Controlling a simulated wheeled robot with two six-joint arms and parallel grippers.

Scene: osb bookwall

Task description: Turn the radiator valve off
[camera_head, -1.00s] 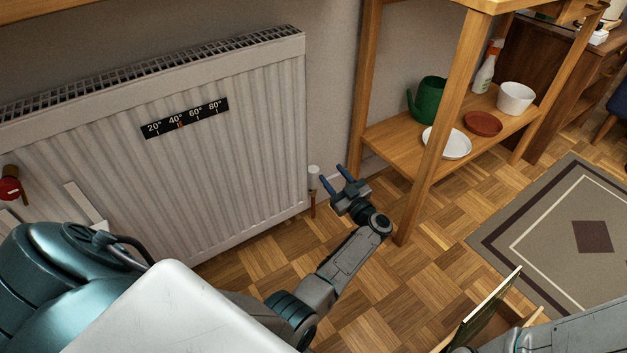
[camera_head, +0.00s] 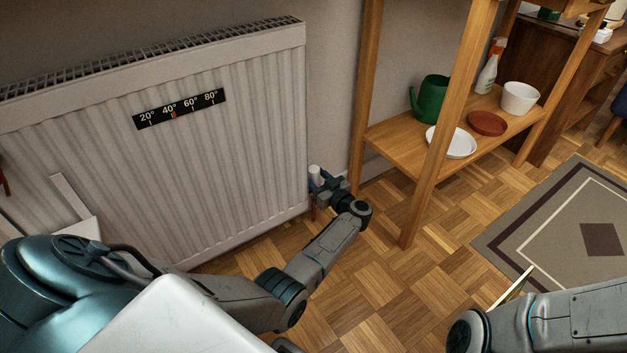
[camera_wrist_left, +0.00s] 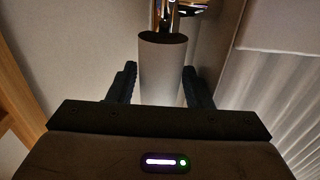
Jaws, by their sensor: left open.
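The radiator valve (camera_head: 315,172) has a white cylindrical head at the right end of the white radiator (camera_head: 235,165), low near the floor. My left gripper (camera_head: 318,184) is at the valve, with its jaws open. In the left wrist view, the white valve head (camera_wrist_left: 163,82) stands between the two dark fingers (camera_wrist_left: 160,72), with a chrome fitting (camera_wrist_left: 166,14) beyond it. I cannot tell whether either finger touches the head. My right arm shows at the lower right, but its gripper is out of view.
A wooden shelf unit (camera_head: 452,120) stands just right of the valve, its front post (camera_head: 430,160) close to my left arm. It holds a green watering can (camera_head: 431,99), a white pot (camera_head: 519,97) and dishes. A black temperature strip (camera_head: 180,108) is on the radiator. A rug (camera_head: 570,230) lies at right.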

